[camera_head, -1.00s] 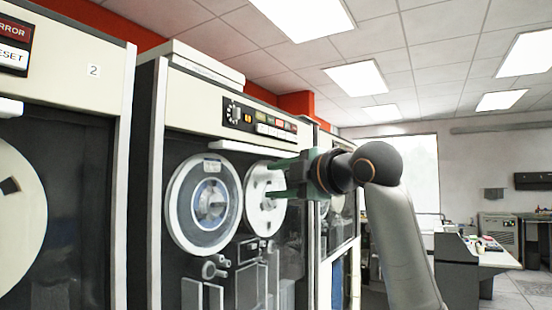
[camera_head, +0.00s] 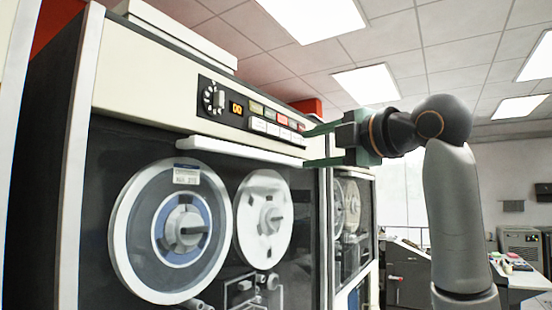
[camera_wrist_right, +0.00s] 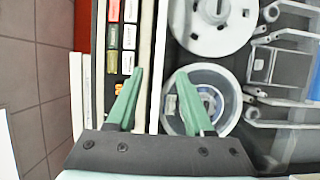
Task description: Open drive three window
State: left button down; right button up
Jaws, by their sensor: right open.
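A tape drive cabinet (camera_head: 140,75) fills the left and middle of the head view. Its dark glass window (camera_head: 100,150) covers two tape reels and looks closed. A white handle bar (camera_head: 240,151) runs along the window's top edge. My right gripper (camera_head: 306,148) is open and empty near the bar's right end, one finger above bar height and one below. In the right wrist view the bar (camera_wrist_right: 158,80) runs between the spread green fingers; whether they touch it I cannot tell. No drive number is readable. My left gripper is out of view.
A control panel with a dial and several buttons (camera_head: 250,118) sits just above the bar. Another tape drive (camera_head: 352,215) stands beyond to the right. A desk (camera_head: 520,280) is at the far right.

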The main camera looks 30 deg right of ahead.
aim_at(271, 157)
jog(key=w+p, duration=0.1)
jog(key=w, duration=0.2)
jog(key=w+a+p, duration=0.1)
jog(key=w, duration=0.2)
jog(key=w+p, duration=0.1)
jog(key=w, duration=0.3)
jog(key=shift+w+a+r, duration=0.1)
jog(key=shift+a, duration=0.25)
jog(key=shift+w+a+p, duration=0.1)
jog(key=shift+w+p, duration=0.3)
jog(key=shift+w, duration=0.4)
grip_shut()
